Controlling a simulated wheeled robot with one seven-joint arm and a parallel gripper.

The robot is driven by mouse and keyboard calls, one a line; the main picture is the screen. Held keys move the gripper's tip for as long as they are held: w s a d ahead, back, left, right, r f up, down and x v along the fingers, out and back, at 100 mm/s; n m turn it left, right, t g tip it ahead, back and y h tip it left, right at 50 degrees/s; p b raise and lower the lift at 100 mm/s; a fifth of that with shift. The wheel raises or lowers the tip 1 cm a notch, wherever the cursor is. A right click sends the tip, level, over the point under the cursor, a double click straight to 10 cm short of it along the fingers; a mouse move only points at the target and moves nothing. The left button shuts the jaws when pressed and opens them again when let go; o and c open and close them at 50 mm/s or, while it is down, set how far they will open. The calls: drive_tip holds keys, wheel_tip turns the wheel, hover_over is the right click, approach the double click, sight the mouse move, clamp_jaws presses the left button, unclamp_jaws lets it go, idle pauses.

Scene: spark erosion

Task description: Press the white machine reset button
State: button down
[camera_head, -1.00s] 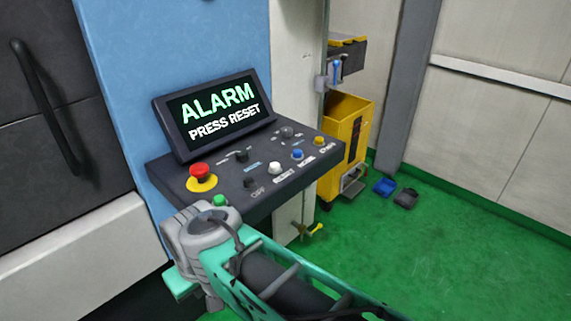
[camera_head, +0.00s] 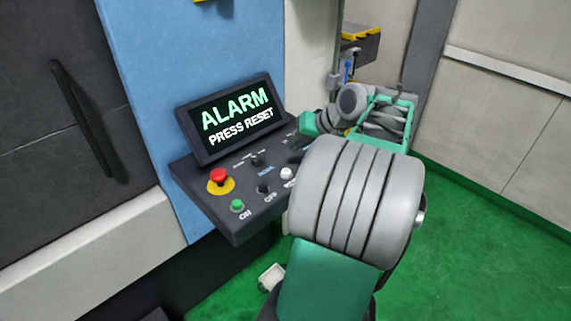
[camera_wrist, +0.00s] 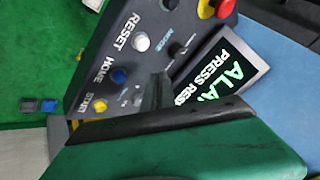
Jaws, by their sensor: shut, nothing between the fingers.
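The white reset button (camera_head: 287,173) sits on the sloped dark control panel (camera_head: 215,207), above a partly covered label. In the wrist view the white button (camera_wrist: 142,42) shows clearly beside the word RESET. The screen (camera_head: 235,117) reads "ALARM PRESS RESET". My gripper (camera_wrist: 155,92) is shut and empty. Its dark fingers are over the panel in the wrist view, nearer the blue HOME button than the white one, and do not cover the white button. In the head view my arm hides the panel's right part, and the fingertips are hard to make out.
A red emergency knob (camera_head: 218,176) and a green ON button (camera_head: 237,206) are on the panel's left. Blue (camera_wrist: 119,76) and yellow (camera_wrist: 100,107) buttons sit in line with the white one. Open green floor (camera_head: 480,240) lies to the right.

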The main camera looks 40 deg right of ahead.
drive_tip(key=w+r, duration=0.1)
drive_tip(key=a+r+t, duration=0.1)
drive_tip(key=shift+w+a+r, duration=0.25)
drive_tip(key=shift+w+r, duration=0.05)
drive_tip(key=shift+w, duration=0.1)
drive_tip(key=b, duration=0.7)
hover_over(289, 172)
wheel_tip(289, 172, down, 8)
drive_tip(key=shift+f, duration=0.4)
idle(1.1)
drive_tip(key=shift+f+b, duration=0.4)
drive_tip(key=shift+b, duration=0.05)
